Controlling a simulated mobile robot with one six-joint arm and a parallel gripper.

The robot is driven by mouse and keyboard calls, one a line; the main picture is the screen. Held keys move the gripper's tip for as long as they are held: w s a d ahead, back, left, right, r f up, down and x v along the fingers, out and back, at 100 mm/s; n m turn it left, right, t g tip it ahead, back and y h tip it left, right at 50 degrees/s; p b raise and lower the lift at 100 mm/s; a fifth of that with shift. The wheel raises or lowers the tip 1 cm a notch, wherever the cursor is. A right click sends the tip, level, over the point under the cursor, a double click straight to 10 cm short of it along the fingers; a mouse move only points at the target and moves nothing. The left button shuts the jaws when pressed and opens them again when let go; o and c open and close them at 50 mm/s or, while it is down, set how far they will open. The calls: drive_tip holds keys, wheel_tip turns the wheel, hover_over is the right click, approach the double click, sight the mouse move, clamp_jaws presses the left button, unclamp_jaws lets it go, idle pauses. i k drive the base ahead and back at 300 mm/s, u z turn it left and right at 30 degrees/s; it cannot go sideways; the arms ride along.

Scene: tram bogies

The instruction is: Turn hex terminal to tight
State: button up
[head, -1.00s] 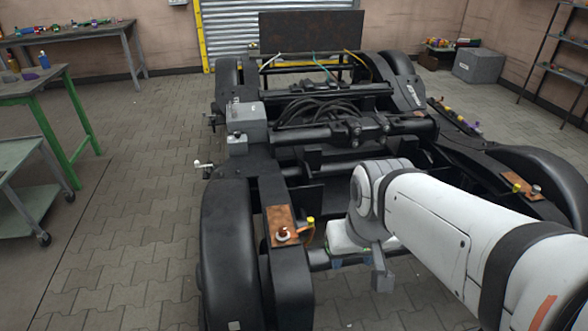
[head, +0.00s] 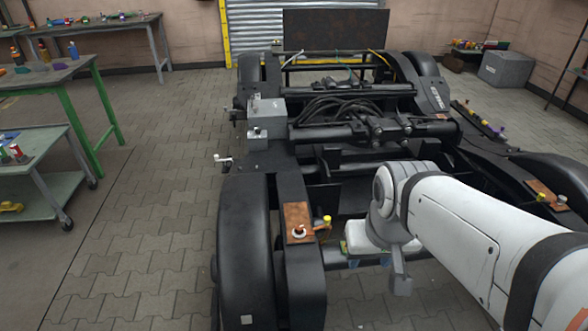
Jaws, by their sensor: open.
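A copper-brown plate (head: 297,217) lies on top of the near black beam of the bogie. On it sits a small terminal (head: 299,232) with a pale ring and a reddish top; its hex shape is too small to make out. A yellow-capped cable end (head: 326,221) stands at the plate's right edge. My gripper (head: 399,281) hangs below the arm's wrist, to the right of the plate and apart from it. It is open, with nothing seen between its jaws; one grey finger shows clearly. A similar plate (head: 546,195) with small fittings is on the right beam.
The black bogie frame (head: 340,135) with wheels and cables fills the middle. A grey box (head: 266,112) and a white-tipped lever (head: 223,159) are on its left side. A trolley (head: 50,170) and green-legged bench (head: 80,70) stand left. The paved floor between is clear.

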sight(299, 230)
drive_tip(key=u, duration=0.05)
drive_tip(key=k, duration=0.55)
drive_tip(key=z, duration=2.2)
drive_tip(key=k, duration=0.85)
drive_tip(key=u, duration=1.9)
drive_tip(key=i, duration=1)
